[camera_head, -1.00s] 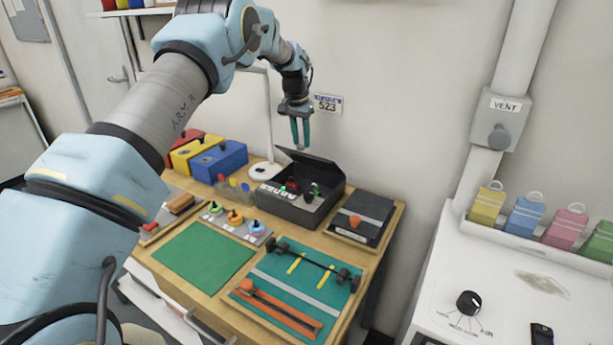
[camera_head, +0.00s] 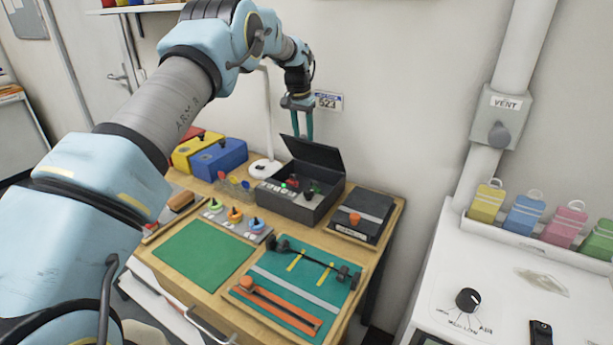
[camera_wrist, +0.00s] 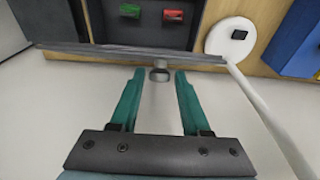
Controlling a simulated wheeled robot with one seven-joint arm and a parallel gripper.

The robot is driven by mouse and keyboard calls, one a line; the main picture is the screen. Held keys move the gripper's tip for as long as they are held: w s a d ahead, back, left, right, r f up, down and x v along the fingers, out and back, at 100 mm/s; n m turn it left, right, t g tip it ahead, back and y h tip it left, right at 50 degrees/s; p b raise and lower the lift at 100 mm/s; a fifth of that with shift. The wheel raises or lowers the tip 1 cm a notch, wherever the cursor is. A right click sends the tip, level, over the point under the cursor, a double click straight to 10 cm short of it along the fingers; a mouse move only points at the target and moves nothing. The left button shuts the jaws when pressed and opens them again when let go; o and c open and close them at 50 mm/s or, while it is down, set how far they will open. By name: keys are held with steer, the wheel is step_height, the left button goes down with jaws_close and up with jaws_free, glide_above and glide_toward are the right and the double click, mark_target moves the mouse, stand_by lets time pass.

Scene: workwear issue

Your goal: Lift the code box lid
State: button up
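The code box (camera_head: 318,207) is a dark box on the wooden workbench. Its lid (camera_head: 313,154) is hinged at the back and stands steeply raised, so the inside shows red and green parts. My gripper (camera_head: 303,138) points down at the upper edge of the lid. In the wrist view the lid shows nearly edge-on as a dark bar (camera_wrist: 110,48), with a small grey knob (camera_wrist: 160,74) on it. The knob lies between the teal fingertips of my gripper (camera_wrist: 158,74), with gaps on both sides. The fingers are open.
A white lamp base (camera_head: 265,170) and a blue box (camera_head: 220,158) stand left of the code box. A dark tray (camera_head: 372,207) with an orange knob lies to its right. The wall is close behind. The green mat (camera_head: 203,255) is bare.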

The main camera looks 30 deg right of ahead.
steer(key=o, duration=0.3)
steer(key=r, duration=0.3)
steer(key=a+r, duration=0.1)
steer(key=r, duration=0.2)
steer(key=s+r, duration=0.1)
steer(key=r, duration=0.2)
steer(key=shift+a, duration=0.35)
stand_by(0.7)
